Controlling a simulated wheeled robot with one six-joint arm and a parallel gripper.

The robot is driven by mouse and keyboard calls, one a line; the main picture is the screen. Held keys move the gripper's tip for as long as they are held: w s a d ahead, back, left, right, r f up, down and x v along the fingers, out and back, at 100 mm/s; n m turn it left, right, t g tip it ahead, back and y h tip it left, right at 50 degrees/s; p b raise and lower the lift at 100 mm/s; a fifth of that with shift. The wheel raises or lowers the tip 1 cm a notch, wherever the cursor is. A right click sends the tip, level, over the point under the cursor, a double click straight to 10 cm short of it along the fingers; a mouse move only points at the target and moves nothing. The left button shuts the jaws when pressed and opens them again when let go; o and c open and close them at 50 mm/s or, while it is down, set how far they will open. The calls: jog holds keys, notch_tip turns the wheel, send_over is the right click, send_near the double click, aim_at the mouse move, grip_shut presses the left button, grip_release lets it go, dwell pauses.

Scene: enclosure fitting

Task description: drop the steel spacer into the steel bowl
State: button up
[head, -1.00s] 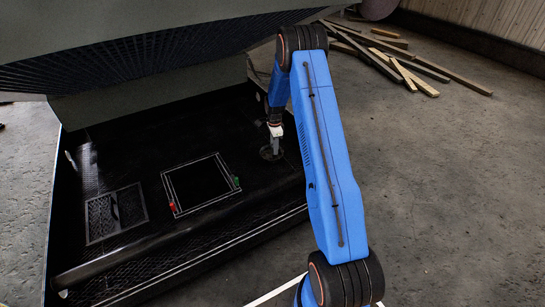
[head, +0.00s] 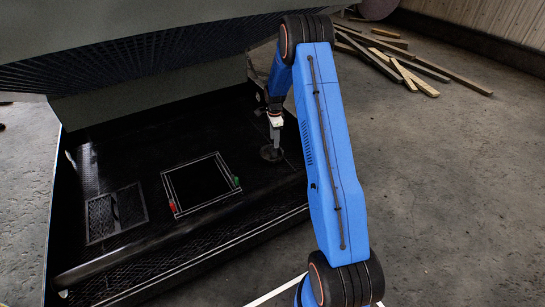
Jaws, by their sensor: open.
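The steel bowl (head: 271,154) looks like a small dark grey round shape on the black floor of the enclosure, at its right side. My gripper (head: 276,142) is above the bowl, pointing down, with its grey fingers just over the far right part of the bowl. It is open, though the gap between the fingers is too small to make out. I cannot pick out the steel spacer; the inside of the bowl is too small and dark to tell what lies in it.
A white-outlined black square (head: 200,185) lies mid-floor, with a red piece (head: 172,206) and a green piece (head: 237,182) at its edges. A mesh panel (head: 117,212) is at the left. The raised grey lid (head: 150,30) overhangs the enclosure (head: 60,215). Wood planks (head: 400,65) lie outside.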

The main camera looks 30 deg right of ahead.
notch_tip(320, 180, up, 12)
jog(key=shift+f, duration=0.15)
jog(key=shift+s, duration=0.1)
dwell(0.6)
